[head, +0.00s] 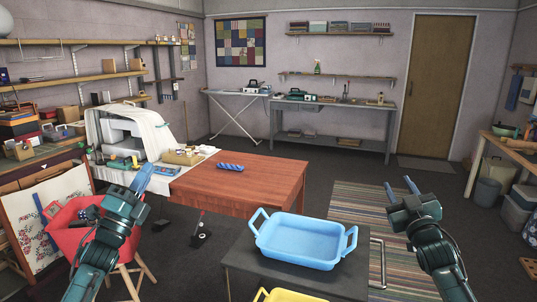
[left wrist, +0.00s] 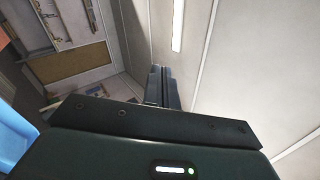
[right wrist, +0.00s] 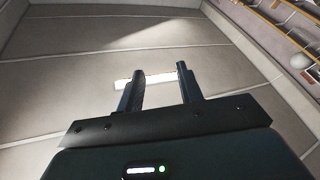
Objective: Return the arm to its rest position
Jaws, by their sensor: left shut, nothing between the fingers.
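My left gripper (head: 142,178) is raised at the left of the head view, in front of the sewing machine and above the red chair. Its fingers are together and hold nothing; in the left wrist view the closed fingers (left wrist: 162,86) point at bare wall and ceiling. My right gripper (head: 400,187) is raised at the right, over the striped rug. Its two fingers stand apart with nothing between them, and the right wrist view shows the gap (right wrist: 159,85) against the ceiling. Both grippers look clear of the furniture.
A blue basket (head: 300,241) stands on a dark cart (head: 240,262) between my arms, with part of a yellow basket (head: 285,296) nearer. A blue patterned item (head: 230,168) lies on the wooden table (head: 262,180). A red chair (head: 70,222) is beside my left arm.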

